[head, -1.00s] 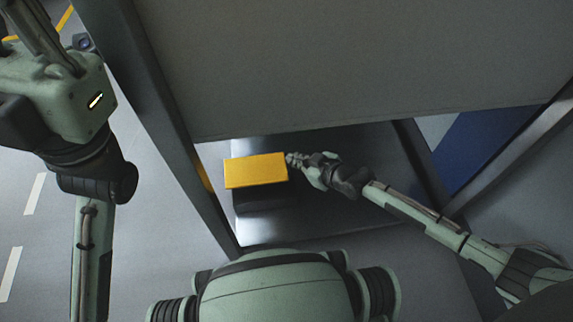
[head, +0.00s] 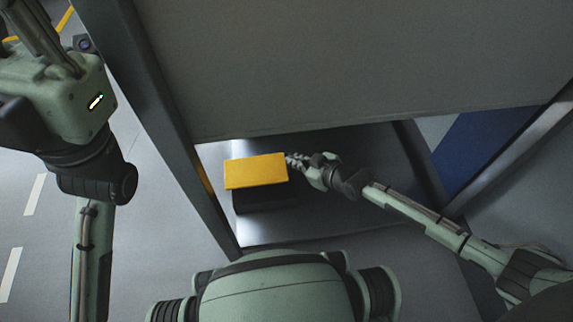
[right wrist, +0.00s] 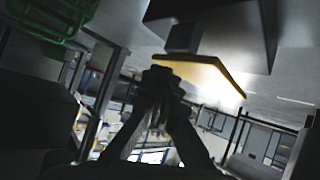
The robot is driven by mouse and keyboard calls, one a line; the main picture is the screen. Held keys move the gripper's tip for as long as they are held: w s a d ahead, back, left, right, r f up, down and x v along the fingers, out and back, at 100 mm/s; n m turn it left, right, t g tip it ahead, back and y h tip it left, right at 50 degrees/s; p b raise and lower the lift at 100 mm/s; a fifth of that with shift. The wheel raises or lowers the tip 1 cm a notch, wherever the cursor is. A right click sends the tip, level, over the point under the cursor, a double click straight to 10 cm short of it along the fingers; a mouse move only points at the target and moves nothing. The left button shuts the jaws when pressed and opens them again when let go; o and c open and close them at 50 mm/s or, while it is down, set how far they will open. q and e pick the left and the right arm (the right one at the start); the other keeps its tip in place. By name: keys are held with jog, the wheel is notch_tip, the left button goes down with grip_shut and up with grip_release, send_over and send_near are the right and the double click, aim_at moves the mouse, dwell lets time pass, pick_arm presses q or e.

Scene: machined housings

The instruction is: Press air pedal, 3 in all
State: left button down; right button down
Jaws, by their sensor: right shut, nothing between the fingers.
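The air pedal's yellow plate (head: 256,171) shows in the head view on a dark base (head: 262,200), low behind a grey panel. In the right wrist view the yellow plate (right wrist: 205,72) appears close behind my fingers. My right gripper (head: 293,161) is at the plate's right edge, shut and empty. It also shows in the right wrist view (right wrist: 163,78). I cannot tell whether its tips touch the plate. My left gripper (head: 40,32) is at the upper left, far from the pedal. Its fingertips are cut off by the frame's top.
A large grey panel (head: 350,70) hangs over the pedal space. A dark post (head: 165,110) stands to its left and a blue panel (head: 485,145) lies to the right. The floor at the left (head: 150,260) is clear.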

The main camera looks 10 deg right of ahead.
aim_at(286, 167)
jog(key=shift+a+f, duration=0.2)
jog(key=shift+f, duration=0.15)
jog(key=shift+a+f+b, duration=0.15)
jog(key=shift+f+b, duration=0.1)
jog(key=shift+b, duration=0.1)
dwell(0.6)
jog(key=shift+s+a+f+b, duration=0.15)
jog(key=shift+f+b, duration=0.05)
jog(key=shift+f, duration=0.3)
jog(key=shift+s+a+f+b, duration=0.15)
jog(key=shift+f+b, duration=0.05)
jog(key=shift+f, duration=0.25)
dwell(0.4)
jog(key=shift+d, duration=0.1)
jog(key=shift+d+r+p, duration=0.6)
jog(key=shift+d+r, duration=0.2)
jog(key=shift+r, duration=0.15)
